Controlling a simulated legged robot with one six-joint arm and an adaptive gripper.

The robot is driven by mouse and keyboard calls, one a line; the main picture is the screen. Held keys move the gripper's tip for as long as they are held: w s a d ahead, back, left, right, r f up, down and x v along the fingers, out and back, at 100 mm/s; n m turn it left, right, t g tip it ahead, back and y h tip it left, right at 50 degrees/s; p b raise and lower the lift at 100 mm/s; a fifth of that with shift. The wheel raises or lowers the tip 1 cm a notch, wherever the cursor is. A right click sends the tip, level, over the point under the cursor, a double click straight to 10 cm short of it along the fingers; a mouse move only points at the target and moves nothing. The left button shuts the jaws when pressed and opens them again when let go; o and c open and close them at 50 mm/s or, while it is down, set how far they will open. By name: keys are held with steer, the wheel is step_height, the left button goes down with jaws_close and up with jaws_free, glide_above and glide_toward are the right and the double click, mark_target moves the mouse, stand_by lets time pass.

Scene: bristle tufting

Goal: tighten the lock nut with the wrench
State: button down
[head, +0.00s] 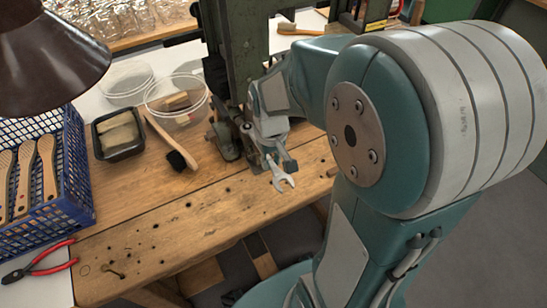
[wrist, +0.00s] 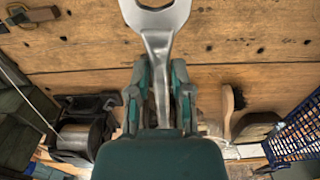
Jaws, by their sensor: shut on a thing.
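My gripper (head: 270,147) is shut on the wrench (head: 281,178), a silver open-ended one. The wrench's jaw points down and toward the front in the head view, over the wooden bench beside the machine's foot. In the wrist view, my gripper (wrist: 159,95) has a finger on each side of the wrench (wrist: 162,45), and the open jaw is cut off by the top edge. Bare planks show around the jaw, with no nut in it. The green machine (head: 240,50) stands behind my gripper. I cannot pick out the lock nut in either view.
A wooden brush (head: 174,143), a black tray (head: 118,135) and clear tubs (head: 177,97) lie left of the machine. A blue crate (head: 75,165) and red pliers (head: 42,262) are farther left. A dark lamp shade (head: 45,60) overhangs the upper left. The bench front is mostly clear.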

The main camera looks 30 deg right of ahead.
steer(key=w+a+m, duration=0.1)
steer(key=a+m, duration=0.4)
steer(key=a, duration=0.1)
steer(key=shift+w+a+m, duration=0.3)
steer(key=shift+a+m, duration=0.1)
stand_by(1.3)
steer(key=shift+a, duration=0.1)
steer(key=shift+w+a+m, duration=0.4)
steer(key=shift+a+m, duration=0.1)
steer(key=shift+a, duration=0.05)
steer(key=shift+s+d+n, duration=0.45)
steer(key=shift+d+n, duration=0.25)
steer(key=shift+d, duration=0.05)
steer(key=shift+r, duration=0.15)
